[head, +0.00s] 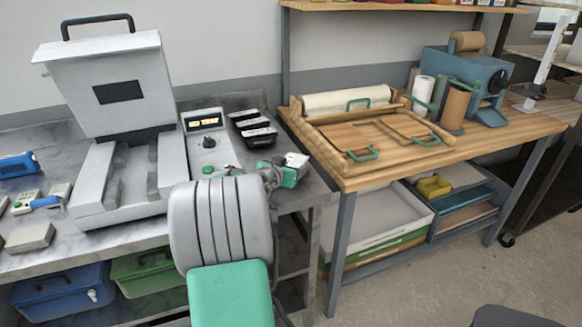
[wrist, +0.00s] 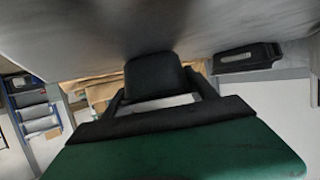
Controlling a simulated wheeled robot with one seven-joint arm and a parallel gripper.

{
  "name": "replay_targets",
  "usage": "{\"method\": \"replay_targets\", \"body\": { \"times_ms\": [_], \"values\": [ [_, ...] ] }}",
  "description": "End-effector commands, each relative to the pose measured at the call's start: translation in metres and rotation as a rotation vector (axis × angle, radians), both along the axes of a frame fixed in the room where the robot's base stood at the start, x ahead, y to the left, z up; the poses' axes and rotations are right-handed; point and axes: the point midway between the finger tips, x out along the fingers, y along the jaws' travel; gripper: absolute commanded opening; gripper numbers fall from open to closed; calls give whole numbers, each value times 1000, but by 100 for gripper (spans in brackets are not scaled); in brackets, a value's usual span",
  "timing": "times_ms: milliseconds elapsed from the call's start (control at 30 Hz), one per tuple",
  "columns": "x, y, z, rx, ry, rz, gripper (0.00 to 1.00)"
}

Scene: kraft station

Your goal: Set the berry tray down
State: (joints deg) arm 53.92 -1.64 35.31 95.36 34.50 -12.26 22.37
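My gripper (head: 294,168) is at the right end of the steel bench, just in front of several black trays (head: 258,135). A small pale shape shows at its tip, too small to make out. In the wrist view, the black fingers (wrist: 160,90) show at the end of my green wrist, and a dark block fills the middle between them. I cannot tell whether the gripper holds anything. One black tray (wrist: 248,58) shows apart from the fingers, to their right. No berries can be made out, so I cannot tell which tray is the berry tray.
A large grey machine (head: 120,95) and a control box (head: 208,140) with a lit display stand on the steel bench (head: 30,262). The wooden table (head: 462,150) at right holds a paper roll (head: 347,100), boards with green handles (head: 350,140) and a blue dispenser (head: 452,80).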

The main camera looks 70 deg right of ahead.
Motion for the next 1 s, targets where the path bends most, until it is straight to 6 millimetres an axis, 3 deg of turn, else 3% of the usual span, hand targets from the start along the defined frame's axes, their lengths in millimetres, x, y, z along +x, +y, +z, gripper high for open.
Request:
{"method": "replay_targets", "body": {
  "times_ms": [233,567,1000],
  "values": [
    [0,0,0,1,1,0,87],
    [0,2,5,0,1,1,87],
    [2,97,39,-1,-1,5,87]
  ]
}}
